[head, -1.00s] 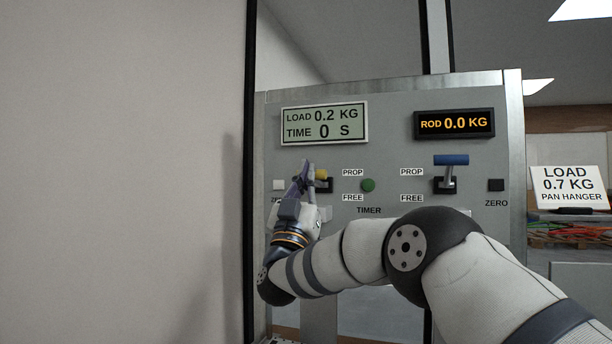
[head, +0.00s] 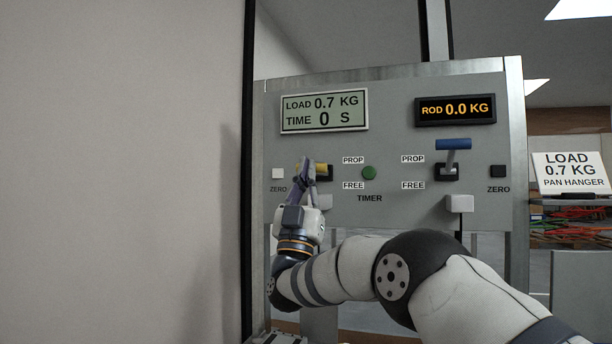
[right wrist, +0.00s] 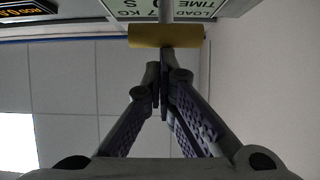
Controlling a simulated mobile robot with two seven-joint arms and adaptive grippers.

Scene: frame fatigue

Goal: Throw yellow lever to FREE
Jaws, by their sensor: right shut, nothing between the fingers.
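The yellow lever (head: 320,168) is at the left of the grey test panel, beside its PROP label (head: 353,160) and above the FREE label (head: 353,185). Its handle sits slightly below the PROP label's height and is partly hidden by my right gripper (head: 306,165). That gripper is shut and empty, with its fingers pointing up at the lever. In the right wrist view the yellow handle (right wrist: 150,37) lies crosswise just beyond the closed fingertips (right wrist: 161,72); I cannot tell whether they touch. My left gripper is out of view.
A blue lever (head: 453,144) stands raised at the right of the panel (head: 400,80). A green timer button (head: 369,173) is between the levers. The load display (head: 324,111) reads 0.7 KG, TIME 0 S. A wall is close on the left.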

